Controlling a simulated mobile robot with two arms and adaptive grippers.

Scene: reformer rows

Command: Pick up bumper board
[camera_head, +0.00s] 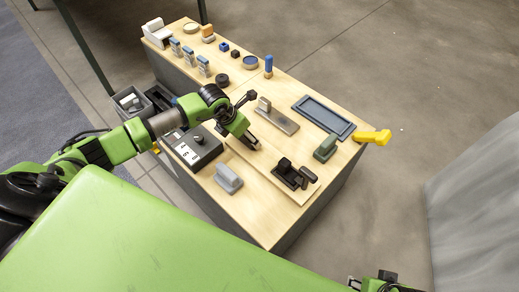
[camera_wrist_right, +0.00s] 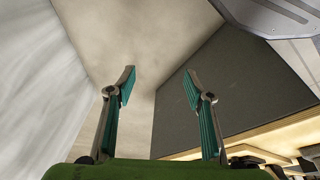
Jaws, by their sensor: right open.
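No thing in view is clearly marked as the bumper board. A thin pale wooden board (camera_head: 262,163) lies on the table near its front right, with a black fixture (camera_head: 295,174) at its right end. A grey plate with an upright pale block (camera_head: 277,118) lies behind it. My left gripper (camera_head: 250,140) is low over the table between the dial box and the grey plate; its fingers are too small to read. My right gripper (camera_wrist_right: 158,84) is open and empty beside the table's dark side; its wrist shows at the bottom right of the head view.
The wooden table (camera_head: 262,210) also holds a dark blue tray (camera_head: 323,116), a green block (camera_head: 326,147), a grey handled block (camera_head: 228,178) and a dial box (camera_head: 197,147). A yellow piece (camera_head: 373,137) overhangs the right edge. Floor right of the table is clear.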

